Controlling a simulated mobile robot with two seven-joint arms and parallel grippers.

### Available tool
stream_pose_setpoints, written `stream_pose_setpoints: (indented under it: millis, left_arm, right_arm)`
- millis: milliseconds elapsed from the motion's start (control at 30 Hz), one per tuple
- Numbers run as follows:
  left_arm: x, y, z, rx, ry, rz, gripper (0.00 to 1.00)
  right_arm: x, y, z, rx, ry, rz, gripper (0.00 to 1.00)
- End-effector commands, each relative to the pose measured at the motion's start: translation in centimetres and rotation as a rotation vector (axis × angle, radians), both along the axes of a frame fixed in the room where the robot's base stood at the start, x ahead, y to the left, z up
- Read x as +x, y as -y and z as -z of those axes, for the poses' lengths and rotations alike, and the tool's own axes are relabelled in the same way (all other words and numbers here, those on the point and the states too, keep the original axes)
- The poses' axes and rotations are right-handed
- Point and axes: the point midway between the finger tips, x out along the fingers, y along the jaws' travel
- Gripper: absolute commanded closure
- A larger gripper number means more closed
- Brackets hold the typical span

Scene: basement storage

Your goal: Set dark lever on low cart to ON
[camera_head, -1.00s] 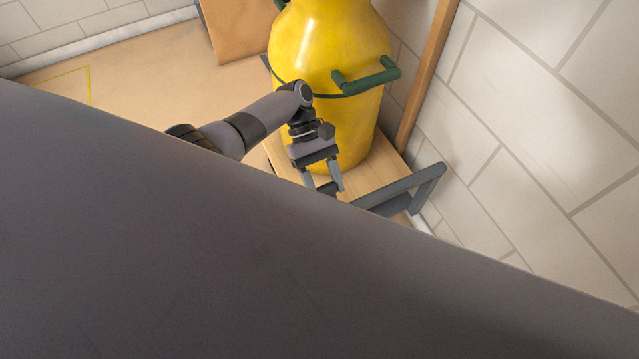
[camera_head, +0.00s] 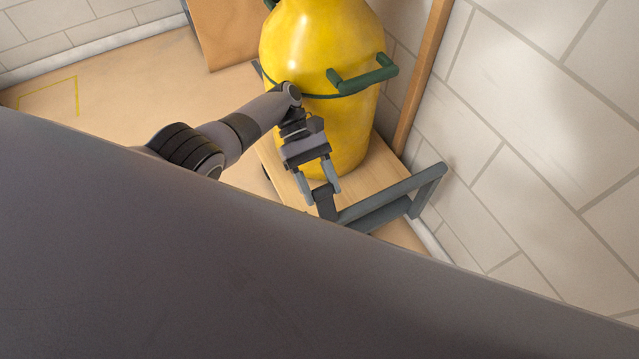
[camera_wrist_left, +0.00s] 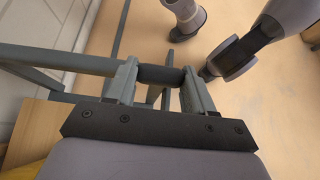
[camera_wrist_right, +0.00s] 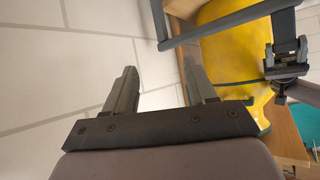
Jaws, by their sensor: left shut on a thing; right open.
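The low cart (camera_head: 382,178) has a pale wooden deck and a grey frame handle (camera_head: 385,200) at its right end. A dark bar that looks like the lever (camera_head: 325,205) stands beside this handle. My left gripper (camera_head: 319,190) is shut on it. In the left wrist view the dark lever (camera_wrist_left: 160,75) runs across between the two fingers, with a grey bar on its left. Any ON mark cannot be seen. My right gripper (camera_wrist_right: 160,76) is open and empty in its wrist view, with tiled wall behind it.
A large yellow cylinder (camera_head: 315,55) with a green strap handle (camera_head: 362,76) stands on the cart, close behind my left gripper. A tiled wall (camera_head: 550,130) and a wooden post (camera_head: 424,75) bound the right side. The floor at left (camera_head: 120,75) is clear.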

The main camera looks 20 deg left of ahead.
Motion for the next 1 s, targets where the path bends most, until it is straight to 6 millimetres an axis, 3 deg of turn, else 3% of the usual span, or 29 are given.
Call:
stream_pose_setpoints:
  millis: [33,100,533,833,1000]
  left_arm:
    - [0.0,-0.3,0.2,0.006,0.002,-0.002,0.44]
    - [0.0,-0.2,0.2,0.006,0.002,-0.003,0.21]
    - [0.0,-0.1,-0.8,0.002,0.002,-0.001,0.21]
    - [0.0,-0.1,-5.3,0.002,0.003,-0.002,0.21]
    - [0.0,-0.1,-8.3,0.003,0.005,-0.001,0.21]
  right_arm:
    - [-0.1,0.1,0.1,-0.001,-0.003,0.001,0.44]
    - [-0.1,0.1,0.2,-0.002,-0.005,0.001,0.44]
    - [-0.3,0.3,-0.2,-0.004,-0.012,0.006,0.44]
    - [-1.4,2.0,-1.1,-0.017,-0.061,0.040,0.44]
    - [-1.5,1.8,-3.3,-0.013,-0.060,0.037,0.44]
